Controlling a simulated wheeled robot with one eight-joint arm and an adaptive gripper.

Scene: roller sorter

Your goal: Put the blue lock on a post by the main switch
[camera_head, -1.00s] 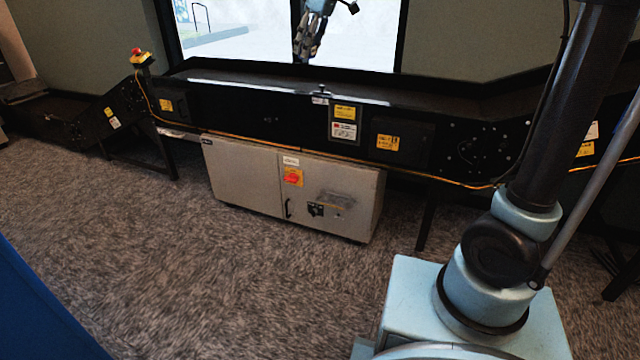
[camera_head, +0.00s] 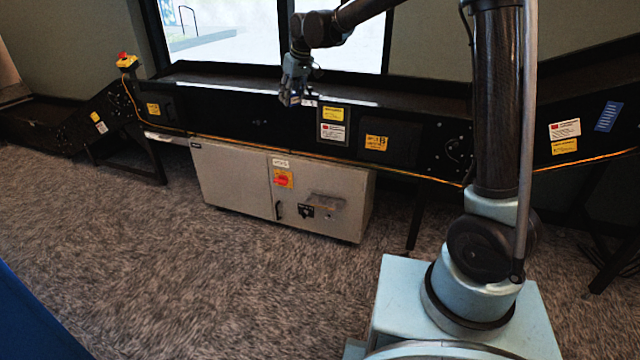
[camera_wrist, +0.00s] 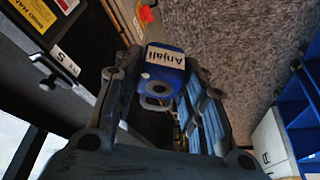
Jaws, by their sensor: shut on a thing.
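The blue lock (camera_wrist: 165,78) has a white label reading "Anjali". It sits between my gripper's fingers (camera_wrist: 158,90) in the wrist view, and the gripper is shut on it. In the head view my gripper (camera_head: 290,98) is in front of the conveyor's upper edge, above the grey cabinet (camera_head: 232,184); the lock is too small to make out there. The main switch (camera_head: 283,179) is a red knob on a yellow plate on the cabinet door. A red knob (camera_wrist: 146,14) also shows at the top of the wrist view. I cannot make out the posts by the switch.
The black conveyor (camera_head: 225,112) runs above the cabinet, with an orange cable along its lower edge. A yellow box with a red button (camera_head: 126,61) stands at the left. The carpet (camera_head: 190,270) in front is clear. Blue shelving (camera_wrist: 292,115) is at the right of the wrist view.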

